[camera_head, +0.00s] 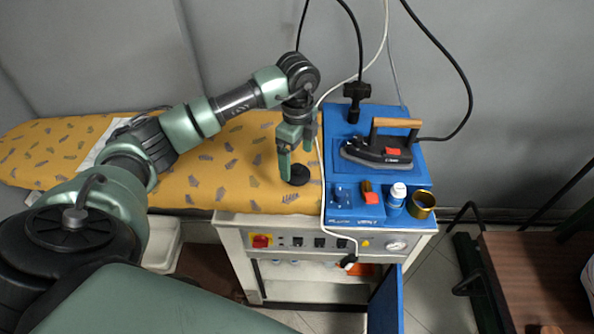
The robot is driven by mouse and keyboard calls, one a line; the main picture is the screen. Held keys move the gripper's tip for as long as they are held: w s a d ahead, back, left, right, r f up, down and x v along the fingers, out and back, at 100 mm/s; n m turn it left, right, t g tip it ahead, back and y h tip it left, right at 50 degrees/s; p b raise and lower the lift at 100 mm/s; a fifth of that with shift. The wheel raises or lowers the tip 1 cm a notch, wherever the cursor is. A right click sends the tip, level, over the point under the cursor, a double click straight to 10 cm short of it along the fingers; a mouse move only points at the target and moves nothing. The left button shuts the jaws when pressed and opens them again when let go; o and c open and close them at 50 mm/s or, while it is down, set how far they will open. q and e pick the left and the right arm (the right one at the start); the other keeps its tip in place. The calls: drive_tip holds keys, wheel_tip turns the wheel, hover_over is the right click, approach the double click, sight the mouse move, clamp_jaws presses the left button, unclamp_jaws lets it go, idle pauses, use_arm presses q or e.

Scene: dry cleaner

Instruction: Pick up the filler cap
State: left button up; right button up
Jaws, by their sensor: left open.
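A round black cap, which looks like the filler cap (300,177), lies on the yellow patterned ironing board (235,160) near its right end. My left gripper (297,163) points down right over the cap, with its fingers apart. One fingertip overlaps the cap's left side in the picture. I cannot tell whether it touches the cap. My right gripper is out of view.
Right of the board, a blue-topped steam unit (340,150) carries an iron (378,150), a small bottle (396,198) and a brass-coloured tin (421,205). A white cable (319,160) runs close to my gripper. A brown table (535,275) stands at right.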

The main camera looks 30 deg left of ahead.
sight(297, 166)
use_arm(q)
drive_tip(key=f, duration=0.2)
drive_tip(key=f+p, duration=0.1)
drive_tip(key=f, duration=0.1)
drive_tip(key=shift+w+a+p, duration=0.2)
drive_tip(key=shift+p, duration=0.1)
drive_tip(key=shift+f, duration=0.45)
drive_tip(key=c, duration=1.4)
drive_tip(key=shift+r, duration=0.15)
